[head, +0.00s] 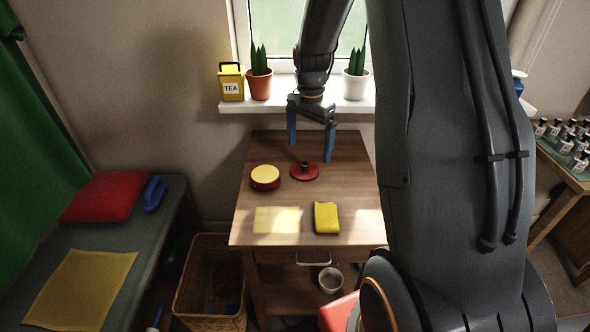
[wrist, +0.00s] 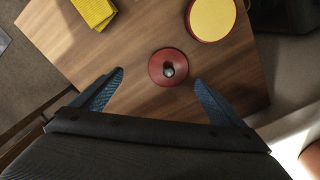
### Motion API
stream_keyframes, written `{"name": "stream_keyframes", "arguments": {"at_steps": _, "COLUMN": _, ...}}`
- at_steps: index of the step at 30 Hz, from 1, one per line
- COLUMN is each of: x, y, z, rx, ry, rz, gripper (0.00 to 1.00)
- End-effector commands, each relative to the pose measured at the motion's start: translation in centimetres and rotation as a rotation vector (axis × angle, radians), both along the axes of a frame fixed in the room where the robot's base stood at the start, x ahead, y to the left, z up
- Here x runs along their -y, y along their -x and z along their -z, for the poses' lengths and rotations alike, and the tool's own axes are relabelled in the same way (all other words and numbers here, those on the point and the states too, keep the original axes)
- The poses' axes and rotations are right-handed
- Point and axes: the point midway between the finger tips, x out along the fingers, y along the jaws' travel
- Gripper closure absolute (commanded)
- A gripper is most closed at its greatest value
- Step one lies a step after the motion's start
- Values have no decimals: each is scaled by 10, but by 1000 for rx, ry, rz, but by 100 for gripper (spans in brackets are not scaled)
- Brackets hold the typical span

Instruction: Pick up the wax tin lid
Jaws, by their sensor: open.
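The wax tin lid (head: 304,171) is a flat red disc with a dark round knob, lying on the wooden table. In the wrist view the lid (wrist: 169,67) lies ahead of and between the fingertips, with bare wood around it. My gripper (head: 310,155) is open and empty above the lid, its blue fingers pointing down. In the wrist view my gripper (wrist: 158,78) has one finger on each side of the lid's line. The wax tin (head: 265,177), red with yellow wax on top, stands just left of the lid; it also shows in the wrist view (wrist: 211,17).
A folded yellow cloth (head: 326,217) lies on the table (head: 345,163) near its front edge. A tea tin (head: 231,82) and two potted plants stand on the windowsill behind. A wicker basket (head: 186,299) is on the floor at left. The table's back left is clear.

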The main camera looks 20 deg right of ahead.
Motion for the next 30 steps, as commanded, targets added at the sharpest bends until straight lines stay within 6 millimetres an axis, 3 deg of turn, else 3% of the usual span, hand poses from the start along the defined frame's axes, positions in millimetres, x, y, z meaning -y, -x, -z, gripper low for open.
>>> {"name": "stream_keyframes", "arguments": {"at_steps": 5, "x": 9, "y": -12, "z": 15, "rx": -4, "ry": -1, "rz": 65, "gripper": 7}}
{"name": "stream_keyframes", "arguments": {"at_steps": 22, "x": -6, "y": -16, "z": 79, "rx": -5, "ry": -1, "rz": 60, "gripper": 7}}
{"name": "stream_keyframes", "arguments": {"at_steps": 30, "x": -5, "y": -16, "z": 88, "rx": -3, "ry": -1, "rz": 61, "gripper": 7}}
